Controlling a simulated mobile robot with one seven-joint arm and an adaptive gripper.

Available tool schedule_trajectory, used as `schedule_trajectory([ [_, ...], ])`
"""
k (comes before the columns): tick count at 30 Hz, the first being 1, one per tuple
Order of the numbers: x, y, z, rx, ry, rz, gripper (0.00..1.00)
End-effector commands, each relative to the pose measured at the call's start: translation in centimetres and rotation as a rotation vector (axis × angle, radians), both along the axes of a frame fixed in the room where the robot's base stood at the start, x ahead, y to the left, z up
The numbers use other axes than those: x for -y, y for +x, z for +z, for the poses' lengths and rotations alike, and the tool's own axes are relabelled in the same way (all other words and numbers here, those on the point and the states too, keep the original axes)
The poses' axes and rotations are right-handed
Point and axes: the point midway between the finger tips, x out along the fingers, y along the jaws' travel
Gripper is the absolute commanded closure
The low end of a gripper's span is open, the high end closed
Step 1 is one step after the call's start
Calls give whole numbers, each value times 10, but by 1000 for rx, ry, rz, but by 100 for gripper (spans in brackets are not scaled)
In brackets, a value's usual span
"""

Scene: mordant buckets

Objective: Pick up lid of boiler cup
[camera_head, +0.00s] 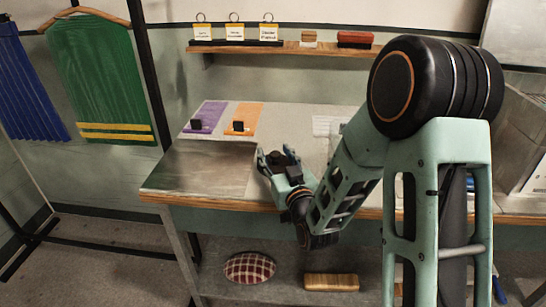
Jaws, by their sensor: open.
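My gripper (276,157) is open above the front part of the table (195,172), pointing away from the camera. A small dark shape shows at its fingers, but I cannot tell whether it is part of the gripper or an object. I cannot make out a boiler cup or its lid. My arm hides much of the table's middle and right.
A purple sheet (209,112) and an orange sheet (248,113), each with a small black object, lie at the back left. A wall shelf (285,48) holds labelled tags, a small block and a red box (355,39). A checked cushion (249,267) and wooden block (331,282) lie below.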

Motion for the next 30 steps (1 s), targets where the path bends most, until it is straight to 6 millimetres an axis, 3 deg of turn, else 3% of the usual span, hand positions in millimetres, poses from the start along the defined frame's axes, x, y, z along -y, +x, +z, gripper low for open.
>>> schedule_trajectory([
  [9,0,-1,0,0,0,0,56],
  [21,0,-1,0,0,0,0,100],
  [30,0,0,1,1,0,0,100],
])
